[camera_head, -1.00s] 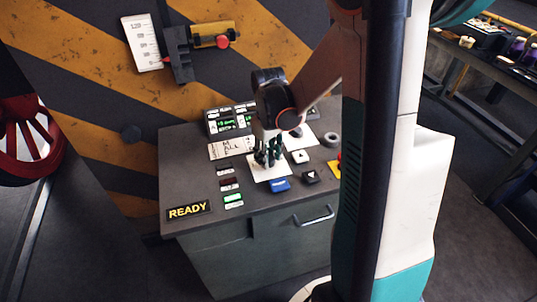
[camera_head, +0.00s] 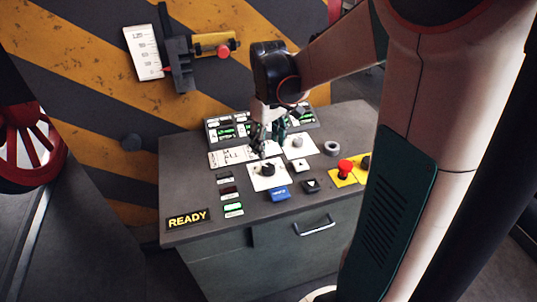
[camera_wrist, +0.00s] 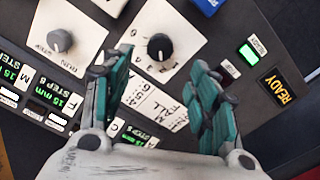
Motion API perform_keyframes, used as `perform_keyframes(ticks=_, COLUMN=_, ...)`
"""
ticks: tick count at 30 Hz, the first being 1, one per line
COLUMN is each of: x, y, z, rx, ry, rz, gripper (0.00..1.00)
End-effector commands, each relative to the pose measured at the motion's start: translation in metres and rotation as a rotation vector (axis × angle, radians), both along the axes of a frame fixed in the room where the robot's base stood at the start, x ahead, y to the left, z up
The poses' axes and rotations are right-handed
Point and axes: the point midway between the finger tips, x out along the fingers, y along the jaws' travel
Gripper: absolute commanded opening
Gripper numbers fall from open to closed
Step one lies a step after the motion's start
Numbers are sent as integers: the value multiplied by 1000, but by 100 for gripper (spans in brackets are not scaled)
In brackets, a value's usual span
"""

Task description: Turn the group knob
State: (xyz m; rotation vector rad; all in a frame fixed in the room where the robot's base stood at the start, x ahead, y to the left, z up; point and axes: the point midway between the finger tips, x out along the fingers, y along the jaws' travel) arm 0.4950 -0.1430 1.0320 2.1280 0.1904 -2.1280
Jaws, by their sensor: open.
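I cannot read which plate is marked group. My gripper (camera_head: 267,142) is open and empty, above and behind the nearer knob and apart from it. In the wrist view its teal fingers (camera_wrist: 160,75) are spread below that knob, over a lettered white card (camera_wrist: 155,103).
The console (camera_head: 195,190) also carries a lit READY sign (camera_head: 188,219), a blue button (camera_head: 279,193), a red mushroom button (camera_head: 345,166), a grey ring (camera_head: 332,148) and a display panel at the back. A striped wall stands close behind. A red wheel (camera_head: 28,145) is at left.

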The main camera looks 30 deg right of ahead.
Motion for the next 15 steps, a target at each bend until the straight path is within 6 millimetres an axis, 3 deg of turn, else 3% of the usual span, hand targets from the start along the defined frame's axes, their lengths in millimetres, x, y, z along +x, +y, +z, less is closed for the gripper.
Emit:
perform_keyframes(ticks=6, x=0, y=0, z=26, rx=0, ry=0, rz=0, gripper=54)
perform_keyframes(ticks=15, x=0, y=0, z=34, rx=0, ry=0, rz=0, gripper=54)
